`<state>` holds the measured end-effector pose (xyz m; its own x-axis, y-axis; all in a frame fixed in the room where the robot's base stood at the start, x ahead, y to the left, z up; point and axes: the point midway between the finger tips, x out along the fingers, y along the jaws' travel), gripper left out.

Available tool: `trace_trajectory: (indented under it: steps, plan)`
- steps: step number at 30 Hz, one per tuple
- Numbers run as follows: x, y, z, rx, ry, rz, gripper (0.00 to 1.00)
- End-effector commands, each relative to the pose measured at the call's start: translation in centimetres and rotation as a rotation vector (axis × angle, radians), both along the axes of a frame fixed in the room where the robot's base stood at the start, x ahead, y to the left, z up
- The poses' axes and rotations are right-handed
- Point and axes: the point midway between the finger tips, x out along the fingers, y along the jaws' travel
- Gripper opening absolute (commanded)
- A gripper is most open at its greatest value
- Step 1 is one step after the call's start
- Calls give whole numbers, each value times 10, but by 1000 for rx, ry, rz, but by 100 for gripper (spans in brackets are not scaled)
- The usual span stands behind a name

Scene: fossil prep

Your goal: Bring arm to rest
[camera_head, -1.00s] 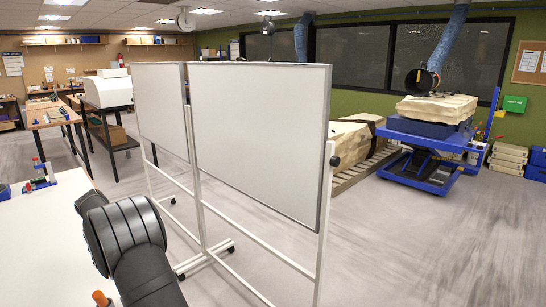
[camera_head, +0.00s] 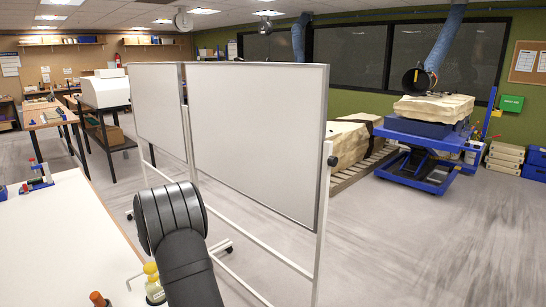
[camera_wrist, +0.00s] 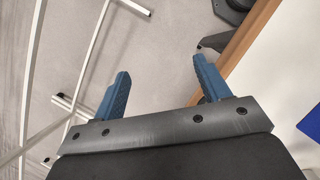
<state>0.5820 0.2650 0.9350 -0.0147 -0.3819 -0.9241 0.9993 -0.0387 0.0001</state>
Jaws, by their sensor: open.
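My gripper (camera_wrist: 160,80) shows in the wrist view with its two blue fingers spread apart and nothing between them. It points over the grey floor (camera_wrist: 140,45), beside the wooden edge of the white-topped bench (camera_wrist: 285,75). In the head view a dark, ribbed joint of my arm stands at the lower left, in front of the whiteboards. My gripper itself does not show in the head view.
A wheeled whiteboard frame (camera_head: 258,140) stands close beyond my arm. The white bench (camera_head: 70,235) at left holds a yellow-capped bottle (camera_head: 153,283), an orange-topped item (camera_head: 98,299) and a red-and-blue tool (camera_head: 38,178). A blue lift table (camera_head: 418,160) stands at the back right.

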Motion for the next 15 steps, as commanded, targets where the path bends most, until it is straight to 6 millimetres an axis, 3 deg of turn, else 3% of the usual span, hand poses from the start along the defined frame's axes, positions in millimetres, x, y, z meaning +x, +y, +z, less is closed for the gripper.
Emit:
trace_trajectory:
  steps: [15]
  plan:
    - [-49,-48,-18,-1,0,-23,69]
